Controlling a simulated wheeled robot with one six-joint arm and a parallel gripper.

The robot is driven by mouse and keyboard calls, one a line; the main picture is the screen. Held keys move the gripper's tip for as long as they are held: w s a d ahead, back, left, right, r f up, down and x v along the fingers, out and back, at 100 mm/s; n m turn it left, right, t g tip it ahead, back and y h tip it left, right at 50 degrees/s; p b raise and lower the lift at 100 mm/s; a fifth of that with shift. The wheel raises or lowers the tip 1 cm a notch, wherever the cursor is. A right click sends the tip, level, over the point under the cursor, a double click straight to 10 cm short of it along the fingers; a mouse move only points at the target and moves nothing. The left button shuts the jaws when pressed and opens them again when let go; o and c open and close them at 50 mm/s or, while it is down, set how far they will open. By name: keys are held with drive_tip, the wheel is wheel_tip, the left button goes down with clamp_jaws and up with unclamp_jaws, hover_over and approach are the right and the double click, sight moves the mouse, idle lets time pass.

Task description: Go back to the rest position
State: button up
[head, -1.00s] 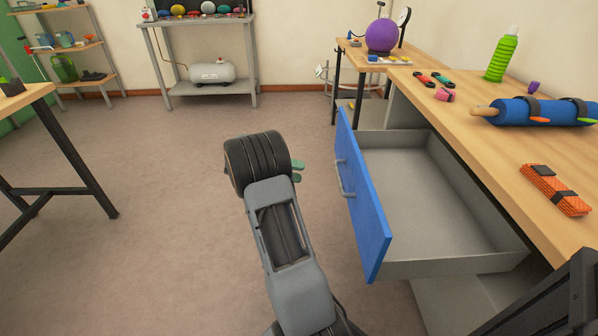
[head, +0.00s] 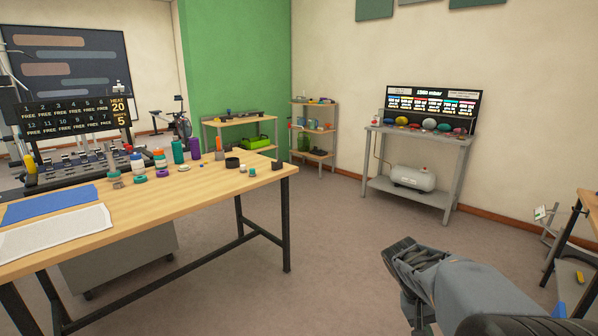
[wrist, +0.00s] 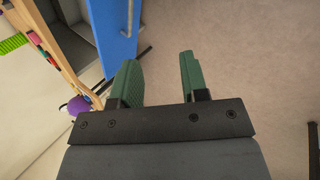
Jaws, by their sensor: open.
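My gripper (wrist: 158,60) shows in the wrist view with its two green fingers apart and nothing between them. Bare floor lies beyond the fingers. The blue drawer front (wrist: 112,25) stands just past the left finger, and I see no contact with it. In the head view my folded grey arm fills the lower right corner, and the fingers cannot be made out there.
A wooden table (head: 215,182) with bottles and lids stands at the left. A grey stand (head: 418,137) with coloured domes is at the back right, with a white tank (head: 413,177) below. The floor (head: 330,235) between is clear. A purple ball (wrist: 78,105) shows in the wrist view.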

drive_tip(key=s+a+r+n+t+y+p, duration=0.2)
drive_tip(key=a+r+t+y+p, duration=0.1)
drive_tip(key=a+r+p, duration=0.3)
drive_tip(key=s+a+r+n+t+y+p, duration=0.2)
drive_tip(key=a+r+p, duration=0.4)
drive_tip(key=a+r, duration=0.3)
drive_tip(key=shift+s+a+r+t+y+p, duration=0.2)
drive_tip(key=shift+s+r+t+y+p, duration=0.2)
drive_tip(key=shift+s+r+t, duration=0.5)
drive_tip(key=shift+w+d+f, duration=0.1)
drive_tip(key=shift+w+d, duration=0.05)
drive_tip(key=shift+w, duration=0.05)
